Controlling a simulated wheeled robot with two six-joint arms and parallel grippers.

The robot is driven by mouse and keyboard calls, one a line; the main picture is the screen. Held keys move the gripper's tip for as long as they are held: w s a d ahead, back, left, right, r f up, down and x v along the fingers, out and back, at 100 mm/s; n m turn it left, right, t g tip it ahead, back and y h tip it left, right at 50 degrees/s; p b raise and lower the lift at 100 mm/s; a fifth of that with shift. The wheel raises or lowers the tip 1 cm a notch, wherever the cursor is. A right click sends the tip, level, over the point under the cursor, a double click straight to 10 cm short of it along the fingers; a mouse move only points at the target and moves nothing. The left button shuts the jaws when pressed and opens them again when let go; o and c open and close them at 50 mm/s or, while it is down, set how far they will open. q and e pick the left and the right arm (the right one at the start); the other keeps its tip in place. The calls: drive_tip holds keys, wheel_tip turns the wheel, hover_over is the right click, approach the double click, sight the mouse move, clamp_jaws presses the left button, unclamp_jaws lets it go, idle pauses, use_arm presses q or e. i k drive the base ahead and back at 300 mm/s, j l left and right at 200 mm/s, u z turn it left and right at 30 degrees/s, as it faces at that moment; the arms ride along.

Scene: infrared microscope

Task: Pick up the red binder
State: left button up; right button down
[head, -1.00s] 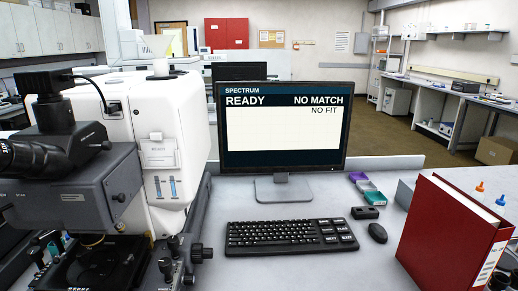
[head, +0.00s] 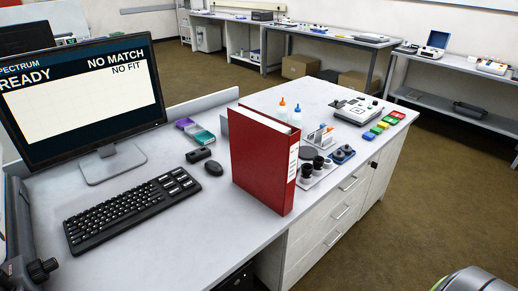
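The red binder (head: 258,162) stands upright on the grey desk near its front edge, right of the keyboard. Its broad red cover faces left and its spine, with a white label, faces right. Nothing touches it from my side. Neither of my grippers shows in the head view.
Left of the binder are a mouse (head: 213,168), a black keyboard (head: 132,209) and a monitor (head: 84,100). Close on its right are black knobbed parts (head: 312,168) and dropper bottles (head: 289,112). Coloured blocks (head: 384,126) lie farther right. Open floor (head: 440,200) lies right of the drawers.

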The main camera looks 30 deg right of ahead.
sight(264, 149)
drive_tip(key=z, duration=1)
